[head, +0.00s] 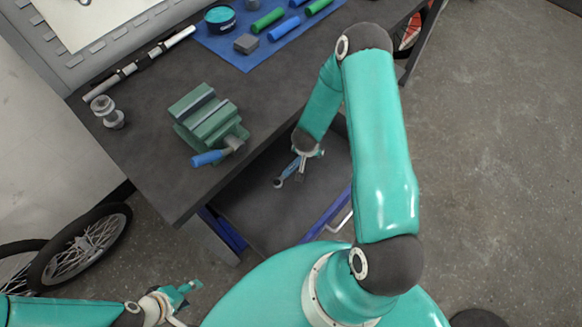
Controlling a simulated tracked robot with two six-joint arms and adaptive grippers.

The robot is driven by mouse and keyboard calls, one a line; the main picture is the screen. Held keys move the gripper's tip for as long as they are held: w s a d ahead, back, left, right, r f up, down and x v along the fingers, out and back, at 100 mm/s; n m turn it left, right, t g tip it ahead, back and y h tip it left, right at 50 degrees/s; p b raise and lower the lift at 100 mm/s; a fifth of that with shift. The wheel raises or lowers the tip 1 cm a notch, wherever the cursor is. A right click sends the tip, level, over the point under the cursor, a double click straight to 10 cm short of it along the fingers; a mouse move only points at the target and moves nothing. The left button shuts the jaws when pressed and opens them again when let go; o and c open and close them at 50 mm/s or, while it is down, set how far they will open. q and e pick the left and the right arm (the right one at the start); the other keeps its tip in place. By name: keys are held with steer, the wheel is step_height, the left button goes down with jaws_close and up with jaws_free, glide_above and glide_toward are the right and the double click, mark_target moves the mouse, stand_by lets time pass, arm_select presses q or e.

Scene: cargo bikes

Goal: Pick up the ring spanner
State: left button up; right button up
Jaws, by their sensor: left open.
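A small blue-grey ring spanner (279,182) is in the open drawer (258,208) under the bench, its lower ring end showing. My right gripper (297,173) is over the drawer, right at the spanner. Its wrist and fingers cover the spanner's upper part, and I cannot tell whether the fingers are closed on it. My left gripper (186,290) is at the lower left, over the floor, open and empty, well apart from the spanner.
The dark workbench (150,165) carries a green vise (205,117) with a blue handle near its corner. A blue mat (240,55) at the back holds a tin and colored rods. A bicycle wheel (85,245) stands at lower left.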

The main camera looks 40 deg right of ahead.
steer(key=shift+f, duration=0.2)
jaws_close()
steer(key=shift+r, duration=0.15)
